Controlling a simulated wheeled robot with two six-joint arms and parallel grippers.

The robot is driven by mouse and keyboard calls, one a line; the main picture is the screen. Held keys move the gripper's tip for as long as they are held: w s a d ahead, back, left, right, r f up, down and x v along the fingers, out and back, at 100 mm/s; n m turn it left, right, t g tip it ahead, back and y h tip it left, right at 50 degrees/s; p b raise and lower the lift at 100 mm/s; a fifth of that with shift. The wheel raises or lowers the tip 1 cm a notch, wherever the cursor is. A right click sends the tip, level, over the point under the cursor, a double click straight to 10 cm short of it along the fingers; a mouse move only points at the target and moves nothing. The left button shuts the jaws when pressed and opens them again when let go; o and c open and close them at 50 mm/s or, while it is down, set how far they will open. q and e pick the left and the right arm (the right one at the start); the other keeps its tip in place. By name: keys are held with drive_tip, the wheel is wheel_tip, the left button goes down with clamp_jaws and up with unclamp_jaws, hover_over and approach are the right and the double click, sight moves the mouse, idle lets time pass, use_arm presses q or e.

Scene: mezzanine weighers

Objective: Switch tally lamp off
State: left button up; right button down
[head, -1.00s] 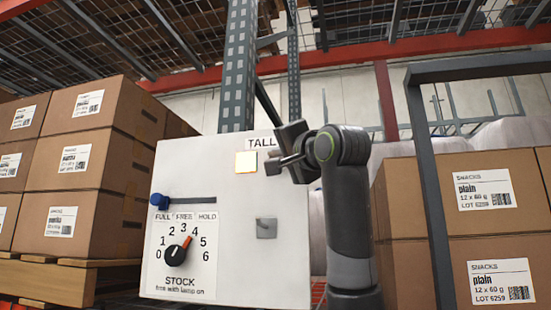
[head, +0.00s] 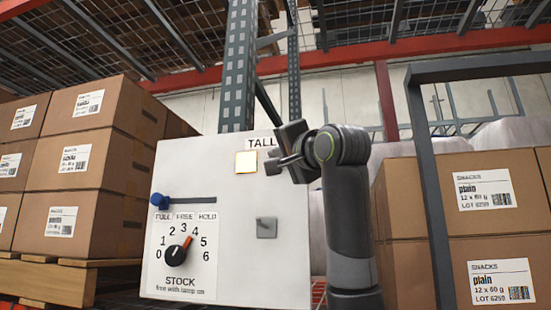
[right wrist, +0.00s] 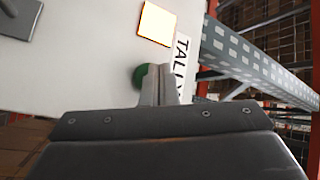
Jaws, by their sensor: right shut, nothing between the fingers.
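The tally lamp (head: 246,162) is a square, glowing pale yellow at the top of the white panel (head: 225,270). It also glows in the right wrist view (right wrist: 157,22). The tally label (head: 260,142) is partly covered in the head view by my right gripper (head: 284,161). In the right wrist view a green round button (right wrist: 139,76) sits below the label, partly hidden behind my right gripper's fingers (right wrist: 159,80). The fingers are shut and empty, at the button; I cannot tell whether they touch it. My left gripper is not in view.
Stacked cartons (head: 85,165) stand left, more cartons (head: 470,215) right, behind a grey post (head: 430,190).

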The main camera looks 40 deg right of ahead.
drive_tip(key=shift+w+d, duration=0.15)
idle(0.5)
drive_tip(key=shift+w+d, duration=0.1)
drive_tip(key=shift+d, duration=0.05)
idle(0.4)
drive_tip(key=shift+s+a+b, duration=0.2)
drive_tip(key=shift+a+b, duration=0.05)
drive_tip(key=shift+b, duration=0.1)
drive_tip(key=shift+s, duration=0.1)
drive_tip(key=s+a+b, duration=0.1)
drive_tip(key=s+a, duration=0.1)
drive_tip(key=s+a+b, duration=0.1)
drive_tip(key=a, duration=0.1)
drive_tip(key=shift+s+a+b, duration=0.3)
drive_tip(key=shift+s, duration=0.1)
